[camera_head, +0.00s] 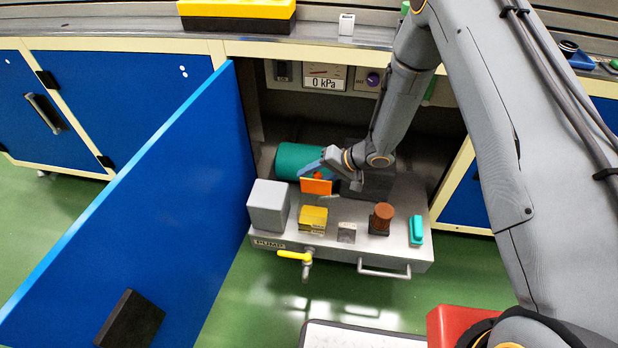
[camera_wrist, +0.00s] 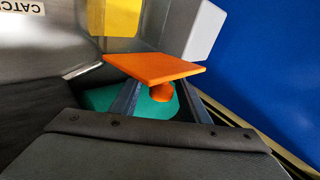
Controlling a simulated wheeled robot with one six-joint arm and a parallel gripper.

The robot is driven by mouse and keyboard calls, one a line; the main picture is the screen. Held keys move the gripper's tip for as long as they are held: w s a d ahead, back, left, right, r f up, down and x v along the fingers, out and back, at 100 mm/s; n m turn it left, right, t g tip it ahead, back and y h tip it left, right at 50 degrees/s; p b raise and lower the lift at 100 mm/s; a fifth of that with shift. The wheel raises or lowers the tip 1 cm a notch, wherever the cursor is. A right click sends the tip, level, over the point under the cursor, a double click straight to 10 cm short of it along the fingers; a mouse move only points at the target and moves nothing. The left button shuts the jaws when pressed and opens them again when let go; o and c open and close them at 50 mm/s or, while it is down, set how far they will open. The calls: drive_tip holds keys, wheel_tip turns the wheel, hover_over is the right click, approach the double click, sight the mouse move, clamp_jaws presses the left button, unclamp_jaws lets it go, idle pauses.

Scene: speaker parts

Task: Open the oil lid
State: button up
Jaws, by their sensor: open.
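An orange square plate with a short round stem (camera_head: 316,186), which looks like the oil lid, is beside the green cylinder (camera_head: 297,160) of the pump unit in the open cabinet. In the wrist view the orange plate (camera_wrist: 155,68) lies across the far ends of my fingers, with its stem between them. My gripper (camera_head: 322,172) is open around the stem; the wrist view shows a finger on each side (camera_wrist: 160,98). I cannot tell whether either finger touches the stem. The green cylinder is partly hidden behind the plate and fingers.
The blue cabinet door (camera_head: 170,210) stands open at the left. On the pump base (camera_head: 340,245) stand a grey box (camera_head: 268,206), a yellow block (camera_head: 313,219), a brown cylinder (camera_head: 381,218) and a teal switch (camera_head: 416,230). A yellow valve handle (camera_head: 294,255) sticks out in front.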

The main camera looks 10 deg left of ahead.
drive_tip(key=v, duration=0.6)
drive_tip(key=shift+d+r, duration=0.15)
